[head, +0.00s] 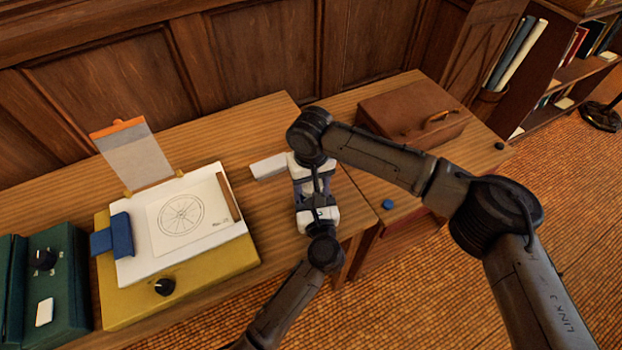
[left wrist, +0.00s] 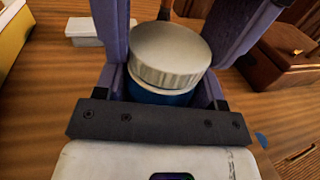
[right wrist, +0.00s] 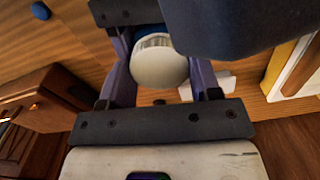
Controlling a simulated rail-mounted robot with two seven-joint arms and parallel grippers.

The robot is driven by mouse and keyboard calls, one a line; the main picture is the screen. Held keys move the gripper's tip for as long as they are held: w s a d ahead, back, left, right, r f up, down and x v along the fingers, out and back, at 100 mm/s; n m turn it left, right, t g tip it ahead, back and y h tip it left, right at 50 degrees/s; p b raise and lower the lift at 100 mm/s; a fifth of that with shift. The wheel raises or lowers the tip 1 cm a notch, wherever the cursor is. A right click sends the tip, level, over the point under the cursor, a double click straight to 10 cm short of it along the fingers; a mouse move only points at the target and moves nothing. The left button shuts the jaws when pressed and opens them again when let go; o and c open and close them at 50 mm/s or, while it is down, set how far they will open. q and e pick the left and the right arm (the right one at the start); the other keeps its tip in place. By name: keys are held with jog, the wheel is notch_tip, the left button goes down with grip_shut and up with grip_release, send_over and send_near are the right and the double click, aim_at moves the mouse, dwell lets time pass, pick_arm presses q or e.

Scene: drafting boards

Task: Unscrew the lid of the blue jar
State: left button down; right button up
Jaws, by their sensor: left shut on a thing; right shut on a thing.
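The blue jar has a blue body (left wrist: 160,97) and a ribbed silver-grey lid (left wrist: 168,55). It stands upright between my two grippers, which face each other; in the head view they largely hide it. My left gripper (head: 315,194) is shut on the jar's body, its fingers on either side. My right gripper (head: 309,182) comes from the far side and is shut on the lid. In the right wrist view the lid (right wrist: 158,65) shows pale between its fingers, with the jar's blue body (right wrist: 153,32) behind. The lid sits on the jar; whether it is loose I cannot tell.
A white block (head: 268,167) lies just left of the grippers. A yellow drafting board (head: 215,277) with paper stands further left, beside a green box (head: 70,270). A brown case (head: 412,112) and a small blue disc (head: 388,204) are on the right table.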

jog(key=n, duration=0.7)
jog(key=shift+d, duration=0.1)
jog(key=o, duration=1)
jog(key=shift+r, duration=0.1)
jog(key=shift+r, duration=2.2)
jog(key=shift+c, duration=0.2)
notch_tip(320, 180, up, 3)
jog(key=m, duration=0.4)
jog(key=shift+m, duration=0.4)
jog(key=shift+f+m, duration=0.3)
jog(key=shift+f, duration=3.5)
jog(key=shift+c, duration=0.3)
